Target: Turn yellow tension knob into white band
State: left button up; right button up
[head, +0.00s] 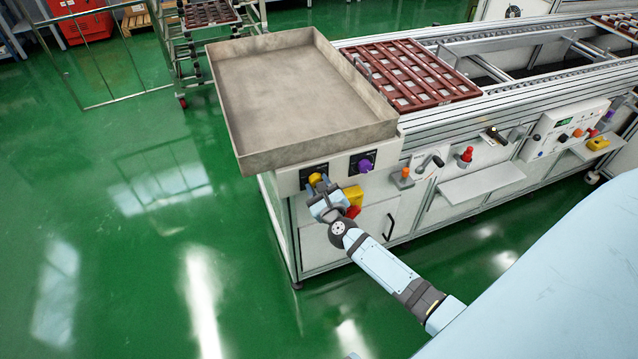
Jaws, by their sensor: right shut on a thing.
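The yellow tension knob (315,179) sits on a dark dial plate at the left end of the conveyor's front panel, below the grey tray. My right gripper (319,187) is at the knob and shut on it. The gripper covers the lower part of the knob and much of its dial, so the white band and the knob's pointing direction cannot be made out. My left gripper is not in view.
A purple knob (365,164) is just right of it. A yellow and red item (353,200) is close beside my right wrist. The large grey tray (330,145) overhangs above. Orange (405,173) and red (466,155) controls lie further right. Green floor is clear at left.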

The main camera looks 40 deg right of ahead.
pick_arm(q)
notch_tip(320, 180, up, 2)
jog(key=p, duration=0.4)
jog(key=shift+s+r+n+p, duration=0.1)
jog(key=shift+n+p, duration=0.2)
jog(key=shift+p, duration=0.05)
pick_arm(e)
jog(key=n, duration=1.1)
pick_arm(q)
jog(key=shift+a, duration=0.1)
pick_arm(e)
jog(key=shift+n, duration=0.5)
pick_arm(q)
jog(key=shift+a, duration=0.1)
pick_arm(e)
jog(key=o, duration=0.9)
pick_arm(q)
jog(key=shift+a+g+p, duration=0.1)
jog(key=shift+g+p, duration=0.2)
pick_arm(e)
jog(key=shift+v, duration=7)
